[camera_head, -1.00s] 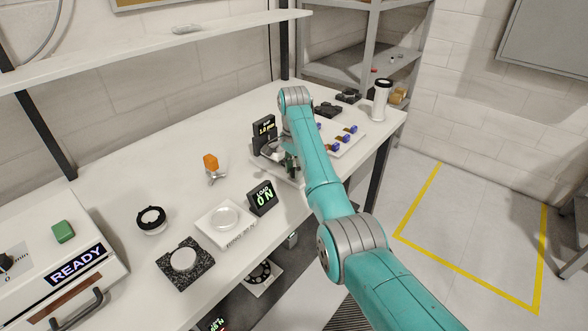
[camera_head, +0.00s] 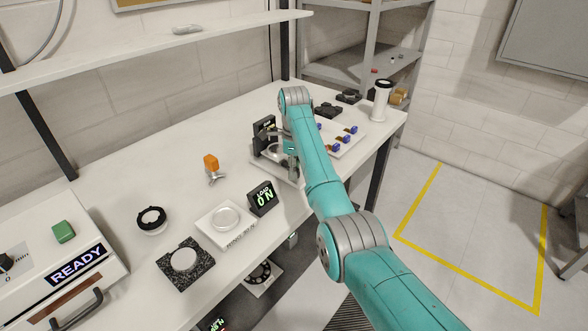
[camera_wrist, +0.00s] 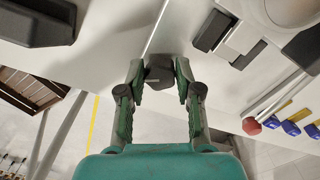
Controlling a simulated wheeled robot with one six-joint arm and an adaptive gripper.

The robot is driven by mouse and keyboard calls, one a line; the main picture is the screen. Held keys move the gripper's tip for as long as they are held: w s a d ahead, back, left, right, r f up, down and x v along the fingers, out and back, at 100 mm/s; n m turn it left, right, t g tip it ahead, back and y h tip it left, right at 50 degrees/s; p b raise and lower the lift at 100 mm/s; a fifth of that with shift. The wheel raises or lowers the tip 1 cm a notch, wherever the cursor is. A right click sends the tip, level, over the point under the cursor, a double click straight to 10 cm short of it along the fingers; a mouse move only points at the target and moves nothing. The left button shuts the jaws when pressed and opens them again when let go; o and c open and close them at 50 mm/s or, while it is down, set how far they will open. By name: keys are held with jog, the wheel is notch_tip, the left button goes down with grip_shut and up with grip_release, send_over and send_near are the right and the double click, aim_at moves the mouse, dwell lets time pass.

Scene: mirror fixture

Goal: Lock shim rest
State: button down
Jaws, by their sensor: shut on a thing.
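My gripper (camera_wrist: 160,76) is closed on a small dark grey knob-like piece (camera_wrist: 159,70) in the wrist view, with a fingertip on each side of it. The piece lies at the edge of a white surface. I cannot tell what it joins to. The display's reading is not legible. In the wrist view a round pale part (camera_wrist: 287,8) and a black and silver block (camera_wrist: 229,38) show at upper right.
A load display (camera_head: 262,198) reads 0 N. Left of it are a white plate with a clear disc (camera_head: 225,218), a speckled block (camera_head: 185,265), a black ring (camera_head: 151,219) and an orange-topped stand (camera_head: 211,163).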

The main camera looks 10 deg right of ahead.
jog(key=m, duration=0.5)
jog(key=shift+m, duration=0.3)
dwell(0.4)
jog(key=c, duration=0.8)
grip_release()
jog(key=shift+r, duration=0.1)
jog(key=shift+r, duration=3.6)
